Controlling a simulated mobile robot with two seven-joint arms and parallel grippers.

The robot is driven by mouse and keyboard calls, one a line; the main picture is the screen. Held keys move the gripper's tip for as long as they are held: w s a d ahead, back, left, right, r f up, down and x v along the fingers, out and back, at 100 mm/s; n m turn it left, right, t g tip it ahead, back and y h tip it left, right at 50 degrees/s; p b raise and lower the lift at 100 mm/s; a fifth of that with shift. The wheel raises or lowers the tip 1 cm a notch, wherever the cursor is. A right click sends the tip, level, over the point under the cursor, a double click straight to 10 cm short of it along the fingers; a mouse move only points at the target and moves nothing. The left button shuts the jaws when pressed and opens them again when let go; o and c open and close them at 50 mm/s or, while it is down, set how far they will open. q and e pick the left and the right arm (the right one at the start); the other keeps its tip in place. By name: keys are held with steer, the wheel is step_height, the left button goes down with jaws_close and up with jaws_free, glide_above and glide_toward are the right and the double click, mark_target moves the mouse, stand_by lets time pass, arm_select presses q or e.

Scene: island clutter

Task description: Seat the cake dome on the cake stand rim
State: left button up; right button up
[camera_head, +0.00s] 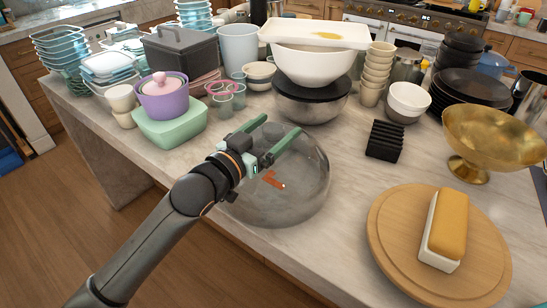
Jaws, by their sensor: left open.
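A clear glass cake dome (305,190) rests on the marble counter at the centre, in front of my left arm. A small orange-red shape shows through or on its glass; I cannot tell which. My left gripper (280,126) is open, with its green fingers spread over the far left part of the dome. I cannot tell whether the fingers touch the glass, and the dome's knob is not clear. A round wooden board or stand (393,252) is at the lower right, bearing a white dish with a yellow block (448,225). My right gripper is not in view.
A gold footed bowl (490,140) and a black slotted rack (385,141) stand right of the dome. A green box with a purple pot (165,97) is at the left. Stacked bowls and cups crowd the back. The counter between dome and wooden board is clear.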

arm_select(q)
jaws_close()
stand_by(0.8)
steer(key=shift+r, duration=0.15)
stand_by(0.3)
